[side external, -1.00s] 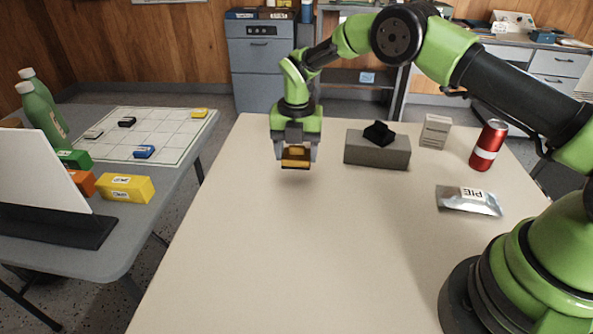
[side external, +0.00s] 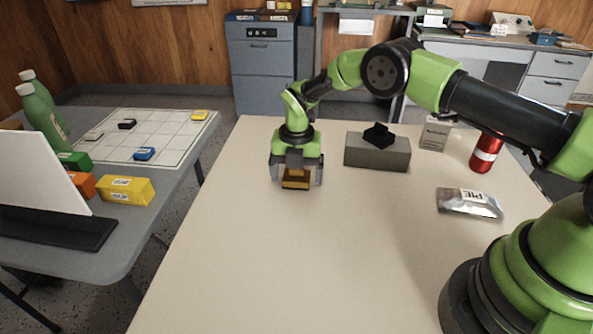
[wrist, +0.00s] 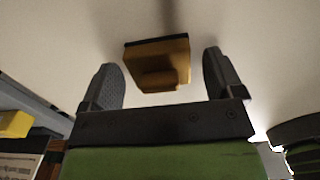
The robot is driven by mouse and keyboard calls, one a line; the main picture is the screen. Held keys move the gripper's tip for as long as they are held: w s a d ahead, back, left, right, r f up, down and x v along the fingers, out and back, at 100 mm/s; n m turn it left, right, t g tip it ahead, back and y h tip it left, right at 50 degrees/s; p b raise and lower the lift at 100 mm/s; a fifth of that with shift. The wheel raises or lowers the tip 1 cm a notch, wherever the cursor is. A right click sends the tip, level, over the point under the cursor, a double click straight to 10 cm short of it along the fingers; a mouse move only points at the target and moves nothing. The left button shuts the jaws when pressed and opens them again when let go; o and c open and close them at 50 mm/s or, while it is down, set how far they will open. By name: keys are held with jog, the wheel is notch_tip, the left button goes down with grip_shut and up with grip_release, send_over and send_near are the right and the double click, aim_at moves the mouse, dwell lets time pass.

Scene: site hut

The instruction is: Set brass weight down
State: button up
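The brass weight (side external: 296,182), a squarish golden block with a dark edge, rests on the cream table below my gripper. In the wrist view there is a clear gap between the weight and both fingers of my gripper (wrist: 163,72). The weight's far side is hidden.
A grey block (side external: 377,155) with a black piece (side external: 378,135) on it stands to the right. Behind are a pale box (side external: 434,136) and red can (side external: 486,152); a silver PIE packet (side external: 469,203) lies nearer. The table's front and middle are clear.

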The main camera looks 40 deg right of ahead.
notch_tip(320, 180, up, 12)
jog(key=shift+r, duration=0.25)
dwell(0.4)
jog(key=s+r+m+t+y, duration=0.1)
jog(key=s+r+m+t, duration=0.1)
jog(key=s+r+m, duration=0.55)
jog(key=s+r+m+t, duration=0.2)
jog(key=s+r+m, duration=0.3)
jog(key=r+m, duration=0.45)
jog(key=s+r+m+t+y, duration=0.1)
jog(key=s+m+t, duration=0.2)
jog(key=s+m, duration=1.1)
jog(key=shift+s+d, duration=0.45)
jog(key=shift+s, duration=0.7)
